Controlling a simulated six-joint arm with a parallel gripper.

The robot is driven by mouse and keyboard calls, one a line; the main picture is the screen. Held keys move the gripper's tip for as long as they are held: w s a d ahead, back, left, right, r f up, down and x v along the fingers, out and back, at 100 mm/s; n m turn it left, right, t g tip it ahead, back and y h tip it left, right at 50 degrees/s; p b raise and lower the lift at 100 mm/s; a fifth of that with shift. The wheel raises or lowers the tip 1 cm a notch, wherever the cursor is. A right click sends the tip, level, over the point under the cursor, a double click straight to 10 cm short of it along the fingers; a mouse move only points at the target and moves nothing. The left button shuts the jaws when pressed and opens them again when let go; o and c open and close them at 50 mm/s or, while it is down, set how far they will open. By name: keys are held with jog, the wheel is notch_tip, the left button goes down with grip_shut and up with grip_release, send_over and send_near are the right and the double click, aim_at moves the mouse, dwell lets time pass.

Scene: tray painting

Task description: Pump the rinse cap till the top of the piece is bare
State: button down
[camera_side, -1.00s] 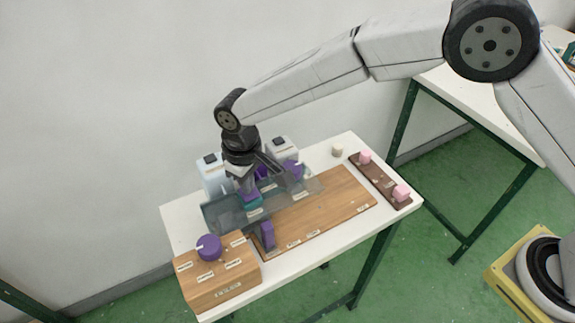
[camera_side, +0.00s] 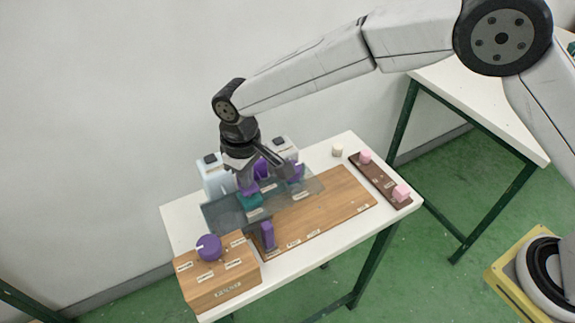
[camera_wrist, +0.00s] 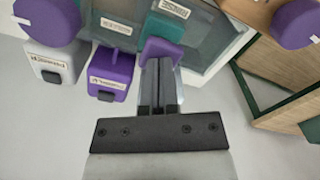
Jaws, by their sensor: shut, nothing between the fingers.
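My gripper (camera_wrist: 159,68) is shut and empty, its fingertips at or just above the purple cap (camera_wrist: 160,50) of the teal rinse block (camera_wrist: 165,25). I cannot tell whether they touch. In the side view, my gripper (camera_side: 246,180) points down over the purple cap (camera_side: 249,189) and the teal block (camera_side: 250,203).
A white bottle (camera_wrist: 55,60) and a purple labelled box (camera_wrist: 110,70) stand close by. A wooden box with a purple knob (camera_side: 209,247) stands at front left. A wooden board (camera_side: 340,195) and a rack with pink blocks (camera_side: 382,183) lie to the right.

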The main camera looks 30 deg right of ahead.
jog(key=shift+r, duration=1.25)
jog(key=shift+r, duration=0.1)
jog(key=shift+r, duration=2.4)
jog(key=shift+m+t, duration=0.3)
jog(key=shift+m, duration=0.5)
jog(key=d, duration=0.9)
jog(key=shift+s+d+f, duration=0.1)
jog(key=shift+d, duration=0.25)
jog(key=s+d+f+m+t, duration=0.1)
jog(key=s+d+f+m, duration=0.1)
jog(key=s+d, duration=0.6)
jog(key=s+d+f+m+t, duration=0.1)
jog(key=s+d+f+m, duration=0.1)
jog(key=s+d, duration=0.6)
jog(key=d, duration=0.6)
jog(key=shift+d, duration=0.15)
